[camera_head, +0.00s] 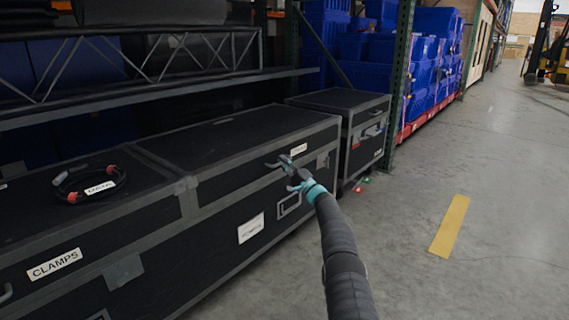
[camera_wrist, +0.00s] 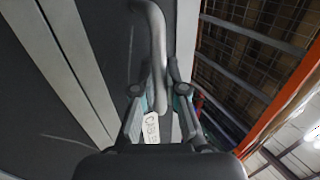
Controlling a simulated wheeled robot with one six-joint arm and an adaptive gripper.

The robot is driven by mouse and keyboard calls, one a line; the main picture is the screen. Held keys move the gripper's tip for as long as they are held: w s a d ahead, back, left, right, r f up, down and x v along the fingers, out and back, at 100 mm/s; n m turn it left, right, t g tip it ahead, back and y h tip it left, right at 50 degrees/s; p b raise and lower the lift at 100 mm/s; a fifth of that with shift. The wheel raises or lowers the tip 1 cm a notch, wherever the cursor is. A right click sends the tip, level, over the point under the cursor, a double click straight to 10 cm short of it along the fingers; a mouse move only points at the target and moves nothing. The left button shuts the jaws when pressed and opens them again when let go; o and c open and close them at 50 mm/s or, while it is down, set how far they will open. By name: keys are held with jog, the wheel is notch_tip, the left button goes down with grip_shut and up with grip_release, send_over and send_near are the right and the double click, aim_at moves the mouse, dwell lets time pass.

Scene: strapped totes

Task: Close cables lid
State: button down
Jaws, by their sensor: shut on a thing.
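A long black case with grey edging stands in the middle of the head view. Its cables lid (camera_head: 235,138) looks down or nearly down; I cannot tell whether a thin gap is left. A small white label (camera_head: 299,149) is on the lid's front and is too small to read here. My gripper (camera_head: 282,168) is at the lid's front side, left of that label. In the wrist view my gripper (camera_wrist: 158,80) has its fingers on both sides of a grey bar handle (camera_wrist: 153,25) and is shut on it. A partly hidden white label (camera_wrist: 151,127) shows behind the fingers.
A case marked CLAMPS (camera_head: 54,264) adjoins on the left, with a coiled black cable (camera_head: 70,187) on top. Another black case (camera_head: 340,100) stands to the right. A metal shelf (camera_head: 150,93) overhangs behind. The grey floor (camera_head: 440,180) at right is clear.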

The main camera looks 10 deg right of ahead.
jog(key=c, duration=1.2)
grip_release()
jog(key=shift+a+f, duration=0.5)
jog(key=shift+f, duration=0.15)
jog(key=shift+d+r, duration=0.25)
jog(key=shift+d, duration=0.25)
jog(key=v, duration=1.2)
jog(key=shift+a, duration=0.2)
jog(key=shift+f, duration=0.15)
